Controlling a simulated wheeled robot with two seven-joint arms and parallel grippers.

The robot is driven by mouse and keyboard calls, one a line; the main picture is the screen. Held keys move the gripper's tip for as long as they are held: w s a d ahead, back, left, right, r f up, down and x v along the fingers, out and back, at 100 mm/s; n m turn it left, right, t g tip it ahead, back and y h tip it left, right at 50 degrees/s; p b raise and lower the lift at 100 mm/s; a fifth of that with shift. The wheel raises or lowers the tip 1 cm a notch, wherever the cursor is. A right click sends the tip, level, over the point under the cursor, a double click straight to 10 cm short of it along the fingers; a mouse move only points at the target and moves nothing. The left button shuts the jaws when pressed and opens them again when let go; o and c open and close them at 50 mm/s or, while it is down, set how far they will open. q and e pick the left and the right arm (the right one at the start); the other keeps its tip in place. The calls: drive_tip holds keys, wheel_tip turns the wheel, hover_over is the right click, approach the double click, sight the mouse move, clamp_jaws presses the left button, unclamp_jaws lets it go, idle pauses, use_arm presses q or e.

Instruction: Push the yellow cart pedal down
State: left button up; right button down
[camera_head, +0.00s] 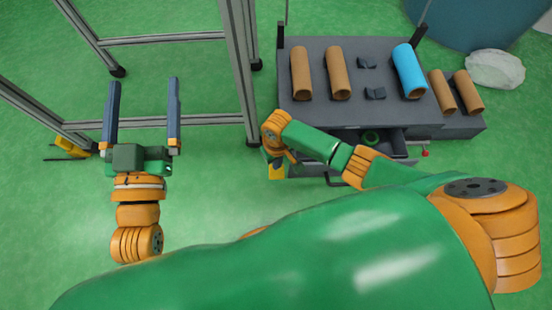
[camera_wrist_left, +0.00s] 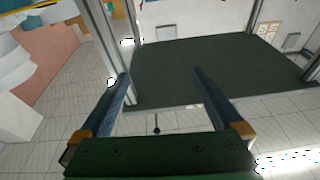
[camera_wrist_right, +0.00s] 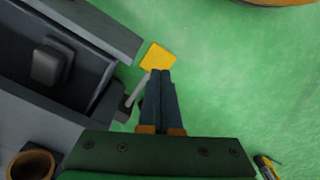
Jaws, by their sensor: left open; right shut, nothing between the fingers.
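The yellow pedal (camera_head: 277,172) sits low at the front left corner of the dark grey cart (camera_head: 305,116). In the right wrist view the pedal (camera_wrist_right: 158,57) is a yellow plate on a light bar, just beyond my fingertips. My right gripper (camera_wrist_right: 161,73) is shut and empty, its tips close to the pedal's near edge; I cannot tell whether they touch. In the head view my right wrist covers most of that gripper. My left gripper (camera_head: 143,100) is open and empty, well to the left of the cart.
The cart top carries brown rolls (camera_head: 338,73), a blue roll (camera_head: 408,71) and small dark blocks. A drawer (camera_head: 392,145) stands partly open. A metal frame (camera_head: 236,70) rises between the left gripper and the cart. Another yellow part (camera_head: 72,147) lies at the far left. Green floor is clear in front.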

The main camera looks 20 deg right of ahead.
drive_tip(key=shift+r+p, duration=0.55)
use_arm(q)
wheel_tip(320, 180, down, 14)
drive_tip(key=s+a+g+y+p, duration=0.1)
drive_tip(key=s+a+g+y, duration=0.15)
drive_tip(key=g, duration=0.55)
drive_tip(key=s+a+f+g+y+p, duration=0.1)
drive_tip(key=s+f+g, duration=0.3)
drive_tip(key=s, duration=0.2)
drive_tip(key=s+a+f+n+g+y+p, duration=0.1)
drive_tip(key=s+a+f+g, duration=0.1)
drive_tip(key=s+f+g, duration=0.2)
drive_tip(key=shift+s+a+g, duration=0.25)
drive_tip(key=shift+s+g, duration=0.15)
drive_tip(key=shift+s, duration=0.9)
use_arm(e)
drive_tip(key=shift+r, duration=1.35)
use_arm(q)
drive_tip(key=shift+f, duration=0.1)
